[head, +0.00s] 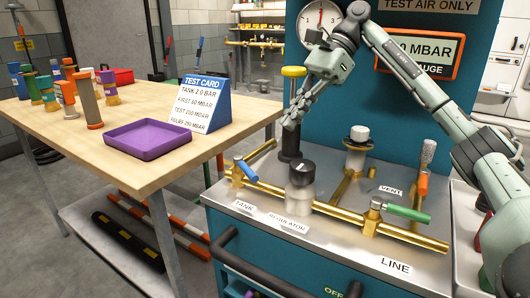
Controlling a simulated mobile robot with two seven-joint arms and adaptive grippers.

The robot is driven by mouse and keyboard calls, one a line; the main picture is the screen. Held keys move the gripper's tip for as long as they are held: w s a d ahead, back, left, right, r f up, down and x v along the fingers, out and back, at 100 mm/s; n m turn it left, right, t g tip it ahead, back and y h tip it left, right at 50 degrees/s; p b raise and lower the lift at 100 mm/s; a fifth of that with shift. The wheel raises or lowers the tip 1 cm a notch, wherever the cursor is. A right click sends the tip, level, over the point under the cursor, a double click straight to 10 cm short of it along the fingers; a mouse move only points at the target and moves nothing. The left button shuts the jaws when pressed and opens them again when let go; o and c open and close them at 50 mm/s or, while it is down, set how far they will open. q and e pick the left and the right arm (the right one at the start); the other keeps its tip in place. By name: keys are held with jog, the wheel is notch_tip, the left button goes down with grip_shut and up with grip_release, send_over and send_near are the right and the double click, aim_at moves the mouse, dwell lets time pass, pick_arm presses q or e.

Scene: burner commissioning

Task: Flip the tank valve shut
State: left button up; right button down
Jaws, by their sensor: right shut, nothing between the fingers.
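The tank valve is a blue lever (247,171) at the left end of the brass pipe, behind the TANK label (244,207). The lever slants down to the right, roughly along the pipe; I cannot tell its exact angle to it. My right gripper (291,122) reaches in from the right above the bench, fingers together and empty. In the picture it is above and to the right of the blue lever, apart from it, and in front of the black post with the yellow top. My left gripper is not in view.
A silver regulator with a black knob (301,172) stands right of the tank valve. A green line lever (408,213), an orange vent handle (422,186) and a white-capped fitting (358,148) are further right. The wooden table (100,125) holds a purple tray (148,139) and the test card (200,103).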

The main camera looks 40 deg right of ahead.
aim_at(246, 169)
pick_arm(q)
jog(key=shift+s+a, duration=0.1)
pick_arm(e)
jog(key=shift+s, duration=0.1)
jog(key=x, duration=0.9)
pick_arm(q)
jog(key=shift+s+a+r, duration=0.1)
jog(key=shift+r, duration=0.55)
pick_arm(e)
jog(key=shift+a+f, duration=0.35)
jog(key=shift+a, duration=0.1)
